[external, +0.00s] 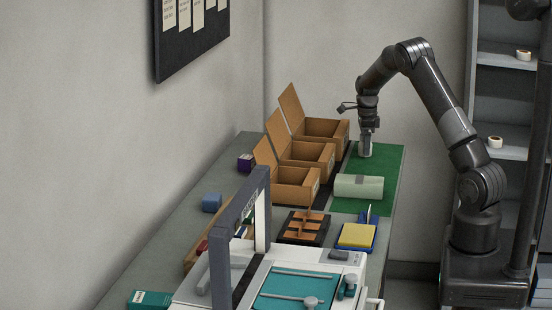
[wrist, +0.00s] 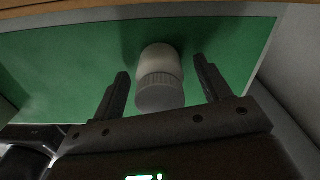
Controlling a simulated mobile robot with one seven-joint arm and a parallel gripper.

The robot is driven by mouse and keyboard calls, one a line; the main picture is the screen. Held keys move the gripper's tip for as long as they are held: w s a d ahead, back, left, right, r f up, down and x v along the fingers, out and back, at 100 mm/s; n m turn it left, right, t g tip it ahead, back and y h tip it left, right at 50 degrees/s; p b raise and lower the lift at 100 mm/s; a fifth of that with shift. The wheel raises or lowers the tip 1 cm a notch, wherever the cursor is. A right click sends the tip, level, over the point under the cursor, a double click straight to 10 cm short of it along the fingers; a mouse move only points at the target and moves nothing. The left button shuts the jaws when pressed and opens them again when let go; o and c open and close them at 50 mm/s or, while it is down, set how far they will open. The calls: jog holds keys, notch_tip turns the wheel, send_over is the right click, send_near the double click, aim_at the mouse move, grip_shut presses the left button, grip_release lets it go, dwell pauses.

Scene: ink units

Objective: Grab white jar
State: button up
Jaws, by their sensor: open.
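The white jar (wrist: 160,62) stands on the green mat (wrist: 70,62) in the wrist view, with its ribbed grey-white lid toward my camera. My gripper (wrist: 162,76) is open, with one finger to each side of the jar and a visible gap on both sides. In the external view my gripper (external: 367,126) points down over the far part of the green mat (external: 388,160). The jar (external: 365,149) shows there as a small pale shape right under it. How deep the fingers reach around it is hard to tell.
Several open cardboard boxes (external: 322,128) stand just left of the mat. A pale green roll (external: 358,187) lies on the mat in front of the jar. A yellow pad on a blue tray (external: 356,236) and a dark organizer (external: 303,227) are nearer. Shelves stand at right.

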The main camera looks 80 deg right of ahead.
jog(key=shift+c, duration=0.3)
jog(key=c, duration=1)
jog(key=shift+c, duration=0.3)
jog(key=shift+r, duration=0.1)
